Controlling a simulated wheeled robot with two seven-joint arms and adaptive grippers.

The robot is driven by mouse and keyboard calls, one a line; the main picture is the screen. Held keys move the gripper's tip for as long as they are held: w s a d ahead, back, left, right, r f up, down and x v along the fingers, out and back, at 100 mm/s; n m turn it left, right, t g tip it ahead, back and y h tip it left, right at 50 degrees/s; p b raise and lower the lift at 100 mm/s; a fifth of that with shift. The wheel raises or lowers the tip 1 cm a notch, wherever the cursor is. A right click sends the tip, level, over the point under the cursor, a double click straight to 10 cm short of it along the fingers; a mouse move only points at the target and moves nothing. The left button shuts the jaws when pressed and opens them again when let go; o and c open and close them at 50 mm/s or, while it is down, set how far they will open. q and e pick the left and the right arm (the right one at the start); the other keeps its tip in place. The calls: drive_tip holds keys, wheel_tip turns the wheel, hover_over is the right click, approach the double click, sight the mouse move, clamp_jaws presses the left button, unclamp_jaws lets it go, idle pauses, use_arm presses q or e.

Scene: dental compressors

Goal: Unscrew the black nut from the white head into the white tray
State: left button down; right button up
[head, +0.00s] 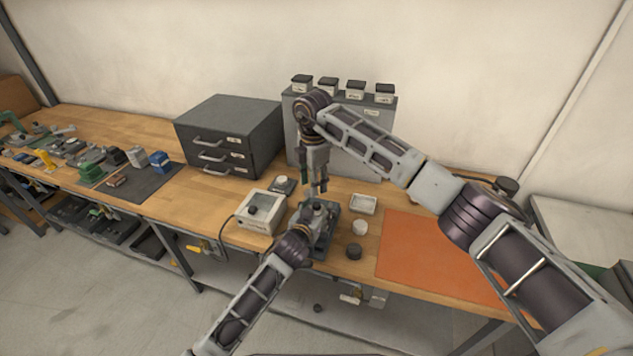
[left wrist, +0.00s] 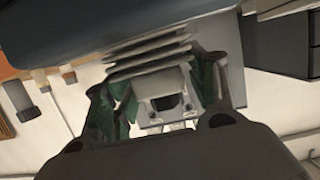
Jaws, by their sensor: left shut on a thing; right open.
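My left gripper (head: 318,218) comes in low from the left arm and is shut on a pale finned part at the dark fixture (head: 330,216). In the left wrist view its green-padded fingers (left wrist: 160,90) stand on both sides of this pale finned part (left wrist: 150,62), which looks like the white head. My right gripper (head: 314,188) points down just above the left gripper, open, with its fingertips close over the fixture. The black nut cannot be made out; the grippers crowd that spot. The white tray (head: 362,204) lies on the bench just right of the fixture and looks empty.
A white round piece (head: 359,227) and a dark round piece (head: 354,252) lie to the right. A grey drawer cabinet (head: 228,136) stands behind. The orange mat (head: 430,250) is clear.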

sight(317, 204)
drive_tip(key=m, duration=0.5)
drive_tip(key=shift+d+f, duration=0.1)
drive_tip(key=shift+d, duration=0.1)
drive_tip(key=shift+d+f+m, duration=0.1)
drive_tip(key=shift+d+m, duration=0.05)
drive_tip(key=shift+m, duration=1)
drive_tip(key=shift+d+m, duration=0.1)
drive_tip(key=shift+m, duration=1.05)
drive_tip(key=shift+f, duration=0.1)
drive_tip(key=shift+f, duration=3.9)
clamp_jaws()
unclamp_jaws()
